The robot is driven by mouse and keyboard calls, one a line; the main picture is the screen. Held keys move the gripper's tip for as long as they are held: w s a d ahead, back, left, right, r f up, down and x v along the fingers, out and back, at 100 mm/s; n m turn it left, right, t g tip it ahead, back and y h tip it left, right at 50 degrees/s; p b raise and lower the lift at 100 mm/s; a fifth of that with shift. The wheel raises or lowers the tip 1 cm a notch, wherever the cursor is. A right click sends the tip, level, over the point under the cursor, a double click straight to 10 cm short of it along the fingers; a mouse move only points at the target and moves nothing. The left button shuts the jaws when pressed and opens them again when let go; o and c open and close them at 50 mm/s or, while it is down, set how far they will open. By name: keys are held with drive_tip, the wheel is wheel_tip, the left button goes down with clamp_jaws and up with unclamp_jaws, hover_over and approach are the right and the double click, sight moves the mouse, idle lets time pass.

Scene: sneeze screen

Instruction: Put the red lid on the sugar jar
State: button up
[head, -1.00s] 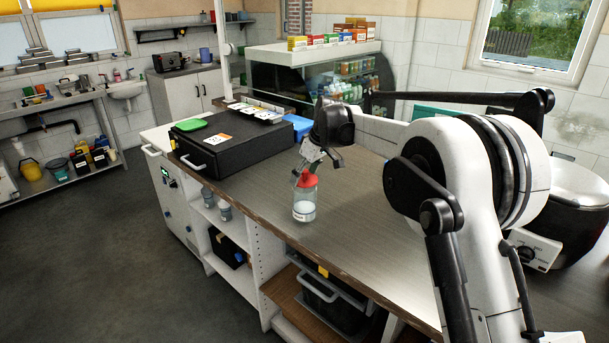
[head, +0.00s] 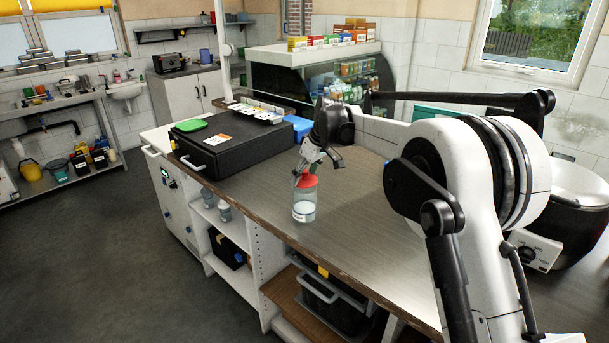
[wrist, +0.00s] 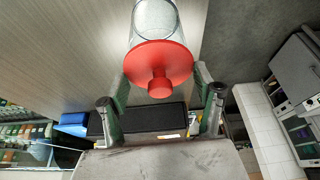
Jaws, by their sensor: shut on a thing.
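The red lid (head: 308,181) is at the top of the clear sugar jar (head: 304,208), which stands upright on the steel counter near its front edge. In the wrist view, the round lid (wrist: 160,62) with its central knob faces me. The glass jar (wrist: 157,18) shows beyond it, partly covered by the lid. My gripper (wrist: 160,80) has one finger on each side of the lid and is shut on it. In the head view my gripper (head: 306,171) is just above the jar. I cannot tell whether the lid is fully seated on the rim.
A large dark cooker (head: 570,215) stands at the right. The counter (head: 370,235) right of the jar is clear.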

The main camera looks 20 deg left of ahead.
sight(311, 182)
drive_tip(key=shift+f+b, duration=0.7)
drive_tip(key=shift+f, duration=0.45)
drive_tip(key=shift+r, duration=0.35)
idle(0.6)
drive_tip(key=shift+f+b, duration=0.35)
drive_tip(key=shift+b, duration=0.05)
idle(2.1)
drive_tip(key=o, duration=1)
drive_tip(key=shift+r, duration=0.1)
drive_tip(key=shift+p+v, duration=1.15)
drive_tip(key=shift+v, duration=2.3)
